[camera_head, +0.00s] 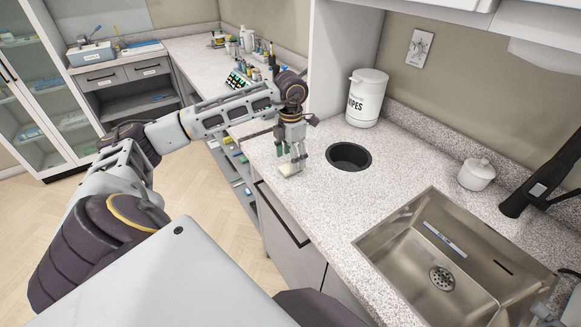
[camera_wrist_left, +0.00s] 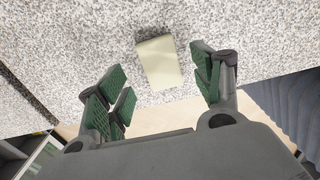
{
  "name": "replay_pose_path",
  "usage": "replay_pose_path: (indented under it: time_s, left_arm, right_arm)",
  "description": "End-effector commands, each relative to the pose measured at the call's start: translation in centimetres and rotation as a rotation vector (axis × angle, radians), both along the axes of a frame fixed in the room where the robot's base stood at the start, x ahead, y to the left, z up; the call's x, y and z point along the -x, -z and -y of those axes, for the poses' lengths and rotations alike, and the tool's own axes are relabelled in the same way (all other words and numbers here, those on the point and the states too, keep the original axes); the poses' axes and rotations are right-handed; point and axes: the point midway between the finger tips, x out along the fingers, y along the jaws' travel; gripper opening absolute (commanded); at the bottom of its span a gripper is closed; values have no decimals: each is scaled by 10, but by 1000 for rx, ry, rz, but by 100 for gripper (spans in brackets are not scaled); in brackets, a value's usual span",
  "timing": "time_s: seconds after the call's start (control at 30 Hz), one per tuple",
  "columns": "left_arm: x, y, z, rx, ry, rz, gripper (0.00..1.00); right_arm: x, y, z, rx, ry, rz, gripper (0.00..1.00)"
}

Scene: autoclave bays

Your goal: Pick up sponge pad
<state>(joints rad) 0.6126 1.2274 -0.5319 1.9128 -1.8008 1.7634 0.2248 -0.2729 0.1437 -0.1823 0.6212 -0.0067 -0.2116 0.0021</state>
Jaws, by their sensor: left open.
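The sponge pad (camera_head: 289,169) is a small pale yellow-green block lying on the speckled countertop near its front edge. In the left wrist view the sponge pad (camera_wrist_left: 159,62) lies between and beyond the fingertips, nothing touching it there. My left gripper (camera_head: 291,155) points down over the pad in the head view, its fingers partly covering it. In the left wrist view the left gripper (camera_wrist_left: 165,88) is open and empty, its green-padded fingers spread to either side. My right gripper does not show.
A round black hole (camera_head: 349,156) in the counter is right of the pad. A white wipes canister (camera_head: 367,98) stands behind it. Bottles and a rack (camera_head: 238,79) stand farther back.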

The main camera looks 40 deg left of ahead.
Motion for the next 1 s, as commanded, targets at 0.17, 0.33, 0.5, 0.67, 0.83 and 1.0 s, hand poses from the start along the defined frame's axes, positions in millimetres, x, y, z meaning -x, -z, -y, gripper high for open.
replay_pose_path:
  time_s: [0.17, 0.33, 0.5, 0.67, 0.83, 1.0]
  left_arm:
    - [2, 19, 1, 0, 0, -1, 66]
    - [2, 30, 1, 0, 1, -1, 66]
    - [1, 32, 1, 0, 1, 1, 66]
    - [1, 31, 1, 0, 1, 1, 66]
    - [1, 31, 1, 0, 0, 1, 66]
    - [1, 31, 1, 0, 0, 1, 46]
  right_arm:
    - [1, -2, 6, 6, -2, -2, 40]
    - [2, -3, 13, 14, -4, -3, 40]
    - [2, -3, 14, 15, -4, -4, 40]
    - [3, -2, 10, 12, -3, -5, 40]
    - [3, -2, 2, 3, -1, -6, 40]
    - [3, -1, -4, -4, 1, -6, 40]
